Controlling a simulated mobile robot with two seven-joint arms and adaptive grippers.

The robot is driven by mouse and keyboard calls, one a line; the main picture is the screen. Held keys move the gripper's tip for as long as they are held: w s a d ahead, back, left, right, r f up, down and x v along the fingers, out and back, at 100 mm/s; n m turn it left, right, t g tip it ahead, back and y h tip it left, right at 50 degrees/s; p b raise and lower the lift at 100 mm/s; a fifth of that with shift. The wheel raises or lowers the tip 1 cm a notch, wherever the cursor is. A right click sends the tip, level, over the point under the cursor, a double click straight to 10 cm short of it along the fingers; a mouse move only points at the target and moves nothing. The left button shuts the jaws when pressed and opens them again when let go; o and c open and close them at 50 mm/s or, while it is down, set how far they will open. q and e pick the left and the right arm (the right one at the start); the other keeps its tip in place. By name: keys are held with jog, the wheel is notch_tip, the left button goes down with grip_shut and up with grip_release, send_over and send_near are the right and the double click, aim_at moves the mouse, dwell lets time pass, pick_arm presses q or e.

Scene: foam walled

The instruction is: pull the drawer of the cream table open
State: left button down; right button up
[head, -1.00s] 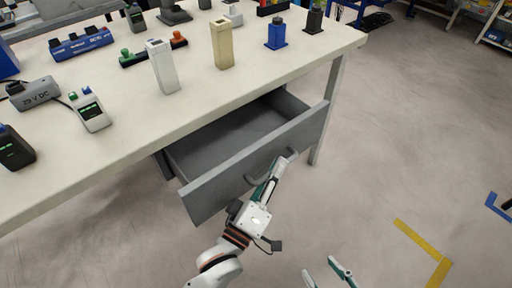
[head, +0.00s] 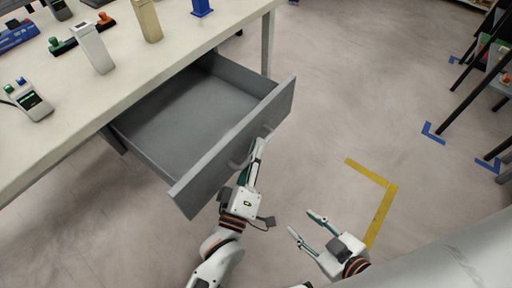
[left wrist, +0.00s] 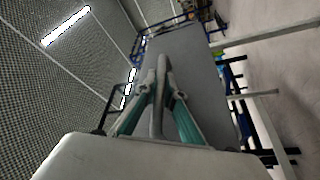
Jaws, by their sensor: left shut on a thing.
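The cream table (head: 60,140) fills the upper left of the head view. Its grey drawer (head: 190,110) is pulled well out, and its empty inside shows. The drawer's handle (head: 267,131) is a grey bar on the front panel. My left gripper (head: 257,150) is at the handle, with its fingers shut on it. In the left wrist view the fingers (left wrist: 160,95) close around the grey handle bar in front of the drawer front (left wrist: 196,80). My right gripper (head: 307,224) is open and empty over the floor, to the right of my left arm.
Several devices stand on the tabletop, among them a white one (head: 94,48), a beige one (head: 148,20) and a grey one with buttons (head: 29,99). Yellow floor tape (head: 380,215) lies to the right. The floor between drawer and tape is clear.

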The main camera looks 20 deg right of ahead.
pick_arm(q)
jog(key=c, duration=2.4)
grip_release()
pick_arm(e)
jog(key=shift+w+a+r, duration=0.1)
jog(key=shift+w+r, duration=0.05)
jog(key=shift+w, duration=0.1)
pick_arm(q)
jog(key=shift+a, duration=0.1)
jog(key=shift+s+a+f, duration=0.15)
jog(key=shift+s, duration=0.15)
jog(key=v, duration=1.1)
jog(key=shift+s+a, duration=0.1)
jog(key=shift+a, duration=0.05)
pick_arm(e)
jog(key=shift+s, duration=0.1)
